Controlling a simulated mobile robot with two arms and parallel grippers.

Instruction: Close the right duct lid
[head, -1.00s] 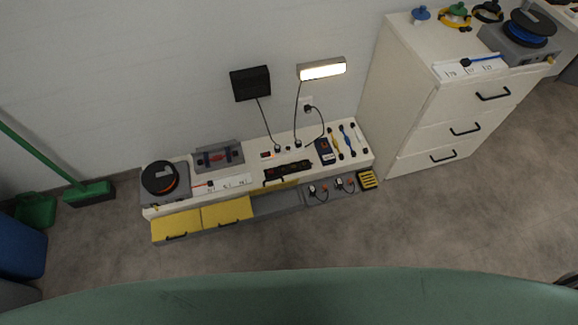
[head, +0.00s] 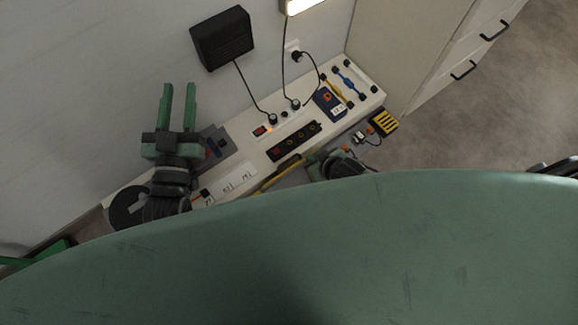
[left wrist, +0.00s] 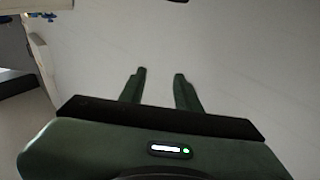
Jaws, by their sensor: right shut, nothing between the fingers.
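The yellow duct lid (head: 283,173) shows as a narrow, tilted strip at the front of the white bench (head: 255,150), below the black power strip. My right gripper (head: 322,162) is low at the bench front, just right of this strip. It is shut and empty, and partly hidden by my green body; I cannot tell whether it touches the lid. My left gripper (head: 178,105) is raised over the bench's left end, open and empty. Its spread fingers also show in the left wrist view (left wrist: 160,80) against the pale wall. The other yellow lids are hidden.
The black power strip (head: 293,141), blue meter (head: 328,101) and cable plugs (head: 295,104) sit on the bench. A black and yellow box (head: 383,122) lies at its right front. A black wall box (head: 222,38) hangs above. A drawer cabinet (head: 450,60) stands right; floor beside it is clear.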

